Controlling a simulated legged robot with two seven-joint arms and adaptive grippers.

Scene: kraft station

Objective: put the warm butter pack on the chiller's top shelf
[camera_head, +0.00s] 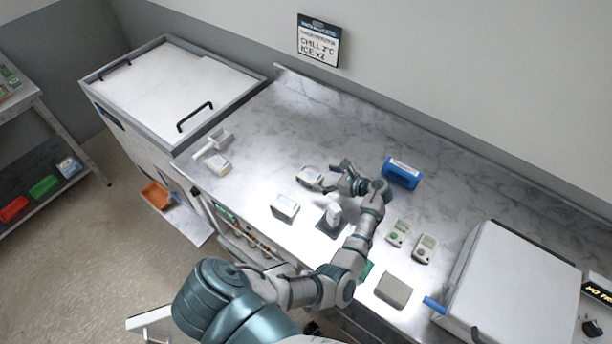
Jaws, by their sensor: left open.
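My left gripper (338,180) is over the marble counter, with its fingers apart and pointing left. Just left of its fingertips lies a small pale pack (308,175); I see no grip on it. Another pale pack (285,206) stands nearer the counter's front edge. My right gripper is out of view.
A blue box (401,172) stands behind my gripper. A small dark stand (331,222), two handheld devices (397,232) and a grey block (393,290) are on the counter. A white-lidded chest (165,85) is at left, a white box (520,280) at right. The back counter is mostly clear.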

